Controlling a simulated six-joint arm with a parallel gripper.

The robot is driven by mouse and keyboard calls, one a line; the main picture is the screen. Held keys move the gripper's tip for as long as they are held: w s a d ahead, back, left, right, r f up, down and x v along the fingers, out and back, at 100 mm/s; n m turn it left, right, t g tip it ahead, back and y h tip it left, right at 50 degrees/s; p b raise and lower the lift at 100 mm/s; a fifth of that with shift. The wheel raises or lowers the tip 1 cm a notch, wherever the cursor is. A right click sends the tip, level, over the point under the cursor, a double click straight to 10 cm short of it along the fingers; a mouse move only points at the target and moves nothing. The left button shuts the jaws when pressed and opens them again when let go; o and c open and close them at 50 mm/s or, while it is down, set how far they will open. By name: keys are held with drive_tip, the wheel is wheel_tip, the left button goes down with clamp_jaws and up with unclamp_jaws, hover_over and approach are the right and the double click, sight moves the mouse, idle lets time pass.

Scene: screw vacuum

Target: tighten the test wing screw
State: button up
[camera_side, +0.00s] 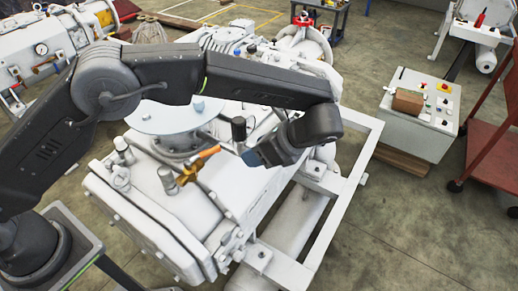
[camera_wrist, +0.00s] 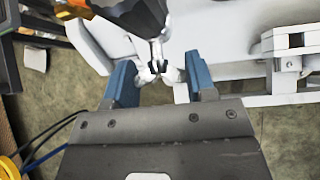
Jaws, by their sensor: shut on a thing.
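The wing screw (camera_wrist: 153,72) is small and pale, with wings spread between the blue jaws of my gripper (camera_wrist: 160,76) in the wrist view. My gripper is shut on the wing screw, though a little gap seems to show at its sides. In the side view my gripper (camera_side: 250,156) hangs beside the pipework on top of the white vacuum machine (camera_side: 150,220). The screw cannot be made out in that view.
A dark fitting (camera_wrist: 140,14) with orange parts sits right above the screw in the wrist view. In the side view an orange handle (camera_side: 208,152) is just left of my gripper. A white frame (camera_side: 345,195) stands to the right, with a control box (camera_side: 420,112) beyond open floor.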

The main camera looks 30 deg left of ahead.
drive_tip(key=shift+d+m+g, duration=0.1)
drive_tip(key=shift+m+g, duration=0.6)
drive_tip(key=shift+g, duration=0.4)
drive_tip(key=o, duration=0.9)
drive_tip(key=shift+o, duration=0.2)
drive_tip(key=r, duration=0.4)
drive_tip(key=shift+a+r, duration=0.3)
drive_tip(key=shift+r, duration=0.05)
drive_tip(key=a+r, duration=0.6)
drive_tip(key=a, duration=0.5)
drive_tip(key=shift+r, duration=0.2)
drive_tip(key=shift+a, duration=0.1)
